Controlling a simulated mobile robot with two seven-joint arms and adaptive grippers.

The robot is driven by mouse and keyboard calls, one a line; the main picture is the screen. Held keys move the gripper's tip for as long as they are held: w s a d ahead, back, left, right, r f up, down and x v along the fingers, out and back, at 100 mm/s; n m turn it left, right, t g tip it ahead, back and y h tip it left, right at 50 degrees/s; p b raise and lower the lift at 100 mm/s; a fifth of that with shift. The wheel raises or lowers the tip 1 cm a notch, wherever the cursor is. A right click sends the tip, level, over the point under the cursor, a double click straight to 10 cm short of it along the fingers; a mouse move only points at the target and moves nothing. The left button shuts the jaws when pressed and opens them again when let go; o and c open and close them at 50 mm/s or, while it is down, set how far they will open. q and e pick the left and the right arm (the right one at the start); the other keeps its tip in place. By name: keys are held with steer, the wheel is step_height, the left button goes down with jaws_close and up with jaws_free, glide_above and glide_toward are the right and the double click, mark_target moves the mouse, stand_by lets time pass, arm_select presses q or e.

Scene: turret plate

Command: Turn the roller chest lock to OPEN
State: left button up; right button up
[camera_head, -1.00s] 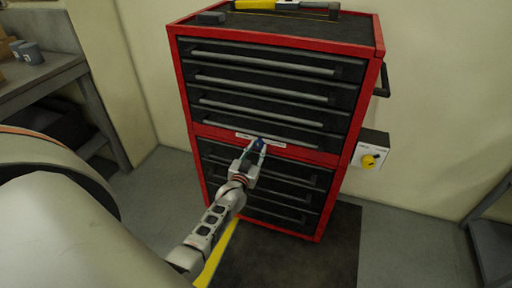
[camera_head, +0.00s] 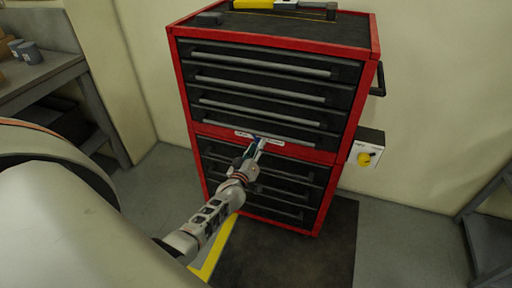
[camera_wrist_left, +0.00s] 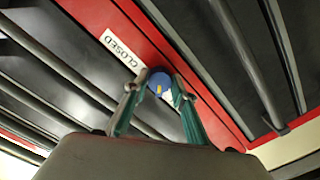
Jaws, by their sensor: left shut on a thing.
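The red roller chest (camera_head: 345,110) with dark drawers stands ahead. A white label reading CLOSED (camera_wrist_left: 122,50) is beside the knob in the wrist view; another white label (camera_head: 274,142) lies to the right of the lock in the head view. My left gripper (camera_head: 258,143) is shut on the knob, one finger on each side in the wrist view (camera_wrist_left: 155,91). The fingers largely hide the knob in the head view. My right gripper is not in view.
Long drawer handles (camera_head: 262,95) run above and below the lock. A yellow-handled tool (camera_head: 285,5) lies on the chest top. A box with a yellow knob (camera_head: 364,159) is right of the chest. A grey workbench (camera_head: 40,70) stands left.

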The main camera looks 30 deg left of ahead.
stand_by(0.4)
arm_select(q)
steer(key=o, duration=1.1)
steer(key=v, duration=1.2)
steer(key=shift+a, duration=0.1)
